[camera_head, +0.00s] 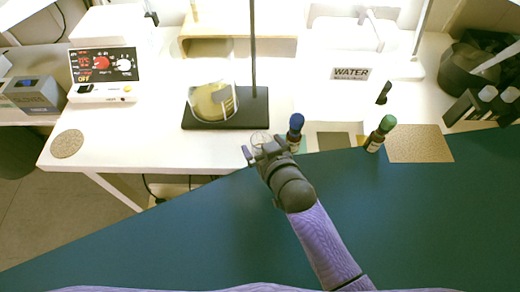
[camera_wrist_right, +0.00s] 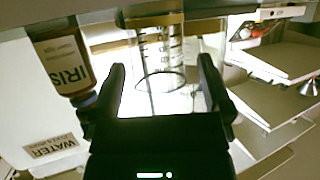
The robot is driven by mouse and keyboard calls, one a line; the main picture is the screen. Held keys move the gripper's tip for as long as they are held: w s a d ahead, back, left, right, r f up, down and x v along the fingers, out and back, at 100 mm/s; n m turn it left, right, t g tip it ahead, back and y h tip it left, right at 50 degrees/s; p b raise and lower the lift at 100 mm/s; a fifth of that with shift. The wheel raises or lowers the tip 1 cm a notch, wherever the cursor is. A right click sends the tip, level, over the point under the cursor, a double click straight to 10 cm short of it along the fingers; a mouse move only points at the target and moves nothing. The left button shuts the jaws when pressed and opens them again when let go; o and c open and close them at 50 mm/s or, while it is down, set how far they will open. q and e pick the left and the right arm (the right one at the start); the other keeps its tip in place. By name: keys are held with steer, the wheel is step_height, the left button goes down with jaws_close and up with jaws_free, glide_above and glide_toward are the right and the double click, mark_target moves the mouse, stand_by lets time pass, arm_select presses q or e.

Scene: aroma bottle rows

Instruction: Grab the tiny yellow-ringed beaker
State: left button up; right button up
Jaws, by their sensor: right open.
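The tiny beaker (camera_wrist_right: 161,58) is clear glass with dark graduation marks and a yellow-brown band near the top of the right wrist view. In that view it lies between and beyond my right gripper's two fingers (camera_wrist_right: 161,85), which are spread on either side. In the head view my right gripper (camera_head: 262,152) is at the table's front edge, and the beaker's glass rim (camera_head: 260,138) shows just behind it, mostly hidden. The right gripper is open and holds nothing. My left gripper is not in view.
A blue-capped bottle (camera_head: 295,131), labelled IRIS in the wrist view (camera_wrist_right: 62,58), stands close right of the gripper. A green-capped bottle (camera_head: 380,133) is farther right. A large beaker of yellow liquid (camera_head: 212,101) sits on a black stand (camera_head: 255,112) behind.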

steer(key=shift+x, duration=0.9)
steer(key=c, duration=1.3)
